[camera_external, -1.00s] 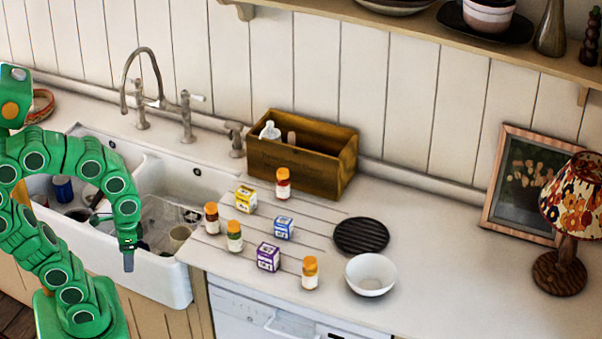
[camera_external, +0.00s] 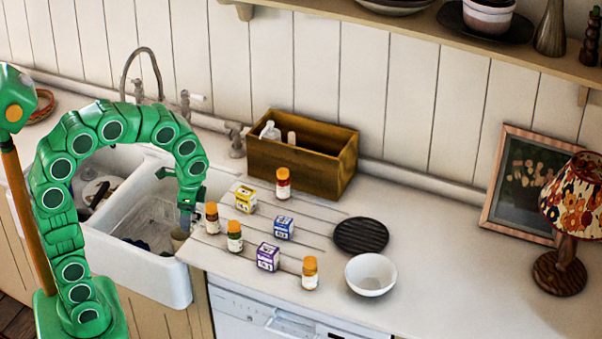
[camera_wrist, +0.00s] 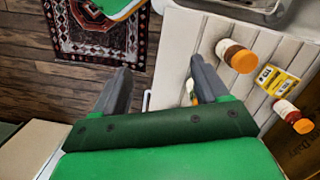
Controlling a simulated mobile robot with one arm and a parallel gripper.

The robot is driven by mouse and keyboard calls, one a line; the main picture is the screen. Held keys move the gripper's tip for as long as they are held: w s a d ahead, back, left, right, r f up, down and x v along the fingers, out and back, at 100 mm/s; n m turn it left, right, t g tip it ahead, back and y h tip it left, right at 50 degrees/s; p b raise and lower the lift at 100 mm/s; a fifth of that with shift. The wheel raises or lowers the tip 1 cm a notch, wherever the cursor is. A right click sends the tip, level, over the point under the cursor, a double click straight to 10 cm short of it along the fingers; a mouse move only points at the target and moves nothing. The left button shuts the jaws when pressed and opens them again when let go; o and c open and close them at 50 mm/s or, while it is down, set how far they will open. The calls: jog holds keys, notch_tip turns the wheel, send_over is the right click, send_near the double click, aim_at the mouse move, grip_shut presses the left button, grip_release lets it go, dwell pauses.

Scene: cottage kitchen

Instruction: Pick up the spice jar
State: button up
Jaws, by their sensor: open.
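Several spice jars with orange caps stand upright on the counter: a brown one (camera_external: 211,217) at the left, a green-labelled one (camera_external: 234,237) just right of it, one by the wooden box (camera_external: 283,183), and one at the front (camera_external: 309,273). Which one the task means I cannot tell. My gripper (camera_external: 187,214) is open and empty, just left of the leftmost jar, by the sink's right edge. In the wrist view, my gripper (camera_wrist: 160,66) has its fingers apart, with a jar (camera_wrist: 237,56) right of them. Another jar (camera_wrist: 190,88) is partly hidden behind the right finger.
Yellow (camera_external: 246,199), blue (camera_external: 284,228) and purple (camera_external: 267,257) small boxes stand among the jars. A wooden box (camera_external: 320,176) is behind, a black trivet (camera_external: 361,235) and white bowl (camera_external: 371,274) to the right. The sink (camera_external: 150,275) lies left. The counter's right part is mostly clear.

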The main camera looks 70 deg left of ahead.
aim_at(212, 205)
jog(key=w+a+f+m, duration=0.1)
jog(key=w+a, duration=0.2)
jog(key=w+a+f, duration=0.1)
jog(key=w+a, duration=0.2)
jog(key=a, duration=0.1)
jog(key=w+a+f+m, duration=0.1)
jog(key=w+a, duration=0.2)
jog(key=w, duration=0.1)
jog(key=shift+a+f+m+y, duration=0.15)
jog(key=shift+f+m+y, duration=0.15)
jog(key=shift+f, duration=0.05)
jog(key=shift+a+f, duration=0.2)
jog(key=shift+f, duration=0.25)
jog(key=shift+s+a+f, duration=0.1)
jog(key=shift+s+f, duration=0.15)
jog(key=shift+f, duration=0.9)
jog(key=shift+s+a+f, duration=0.1)
jog(key=shift+s+f, duration=0.1)
jog(key=shift+f, duration=1)
jog(key=shift+s+f, duration=0.25)
jog(key=shift+f, duration=0.9)
jog(key=c, duration=1.2)
jog(key=shift+r, duration=0.2)
